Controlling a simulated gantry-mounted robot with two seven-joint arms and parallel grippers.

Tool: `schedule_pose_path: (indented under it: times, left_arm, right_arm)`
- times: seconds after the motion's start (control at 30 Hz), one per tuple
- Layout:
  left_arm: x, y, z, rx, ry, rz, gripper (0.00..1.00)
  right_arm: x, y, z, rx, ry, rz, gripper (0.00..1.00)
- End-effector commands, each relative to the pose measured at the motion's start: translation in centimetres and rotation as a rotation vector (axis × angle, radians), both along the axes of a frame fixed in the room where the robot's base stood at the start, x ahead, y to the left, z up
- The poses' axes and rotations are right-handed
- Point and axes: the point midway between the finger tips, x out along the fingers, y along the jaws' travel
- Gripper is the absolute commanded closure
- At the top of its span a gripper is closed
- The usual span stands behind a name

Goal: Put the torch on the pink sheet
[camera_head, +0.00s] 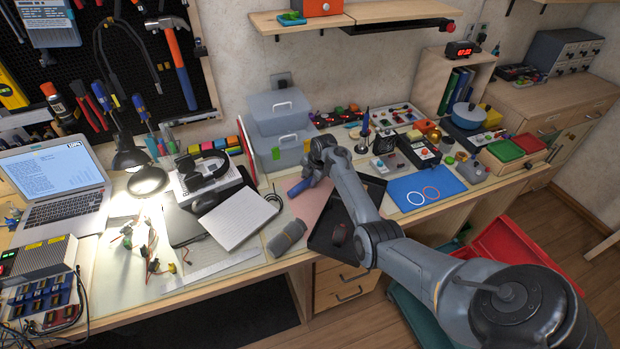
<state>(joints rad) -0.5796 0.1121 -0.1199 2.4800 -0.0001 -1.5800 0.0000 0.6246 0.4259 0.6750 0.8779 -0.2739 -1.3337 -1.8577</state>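The pink sheet (309,207) lies on the workbench near its front edge, partly covered by my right arm and a dark tray. A small blue elongated object (298,188), which looks like the torch, is over the far left part of the sheet. My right gripper (305,182) reaches down to this blue object and touches or nearly touches it. The fingers are too small and hidden to tell whether they are closed on it, or whether it rests on the sheet. My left gripper is not in view.
A dark tray (328,235) lies right of the sheet, under my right forearm. A grey rolled item (287,237) and a white notebook (239,217) lie to the left. Clear stacked bins (279,135) stand behind. A blue mat (426,190) lies to the right.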

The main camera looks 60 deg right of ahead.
Motion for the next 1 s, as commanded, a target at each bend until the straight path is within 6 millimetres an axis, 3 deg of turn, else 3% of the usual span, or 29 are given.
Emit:
schedule_pose_path:
  times: [0.47, 1.0]
  left_arm:
    - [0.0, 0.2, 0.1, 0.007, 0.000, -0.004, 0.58]
    - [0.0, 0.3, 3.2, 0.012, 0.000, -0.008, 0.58]
  right_arm:
    - [-0.1, 0.1, 0.2, 0.002, 0.004, -0.002, 0.60]
    - [-2.6, 0.6, 8.6, 0.001, 0.000, -0.001, 0.60]
